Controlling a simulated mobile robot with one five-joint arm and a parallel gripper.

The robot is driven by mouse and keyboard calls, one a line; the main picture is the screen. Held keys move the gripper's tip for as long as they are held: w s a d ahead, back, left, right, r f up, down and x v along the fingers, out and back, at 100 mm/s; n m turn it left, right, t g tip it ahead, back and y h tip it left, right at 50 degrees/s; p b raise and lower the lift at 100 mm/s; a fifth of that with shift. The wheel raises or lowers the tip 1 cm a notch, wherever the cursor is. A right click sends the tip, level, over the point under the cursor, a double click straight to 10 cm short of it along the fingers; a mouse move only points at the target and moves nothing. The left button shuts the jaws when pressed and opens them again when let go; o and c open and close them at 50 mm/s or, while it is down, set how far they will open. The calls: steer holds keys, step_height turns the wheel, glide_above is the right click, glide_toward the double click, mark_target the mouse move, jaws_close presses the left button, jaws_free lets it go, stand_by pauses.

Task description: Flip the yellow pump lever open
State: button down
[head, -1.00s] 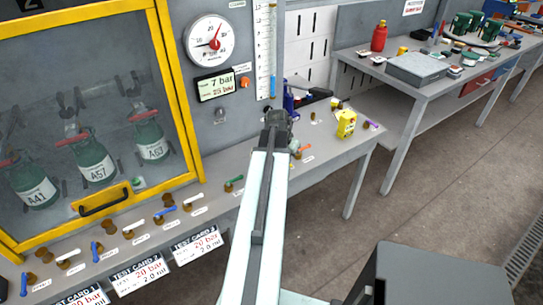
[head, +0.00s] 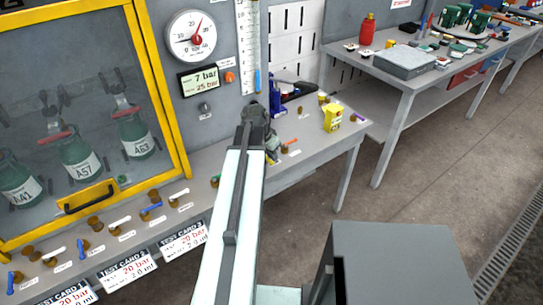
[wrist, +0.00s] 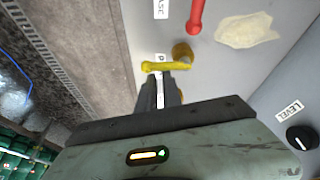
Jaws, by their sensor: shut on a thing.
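The yellow pump lever (wrist: 166,66) shows in the wrist view, lying crosswise from its brass valve body (wrist: 182,52) toward the left. My gripper (wrist: 164,78) is shut on the lever, between its free end and the valve. The fingertips cover part of it and of the label strip below. In the head view my arm stretches forward over the bench, and the yellow lever and my fingers cannot be made out there.
The yellow-framed cabinet (head: 160,90) is at left, a grey table (head: 395,85) at right.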

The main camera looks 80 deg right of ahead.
steer(key=shift+a, duration=0.15)
steer(key=shift+s+d+r, duration=0.1)
steer(key=shift+s+d, duration=0.05)
steer(key=shift+d, duration=0.1)
steer(key=shift+s+d+r+p, duration=0.4)
steer(key=shift+s+d+p, duration=0.1)
steer(key=shift+s+d, duration=0.1)
steer(key=shift+s+d+r+p, duration=0.4)
steer(key=shift+s+d+p, duration=0.05)
steer(key=shift+s+d, duration=0.15)
steer(key=p+v, duration=0.8)
steer(key=v, duration=0.1)
steer(key=shift+w, duration=0.25)
steer(key=shift+f, duration=0.1)
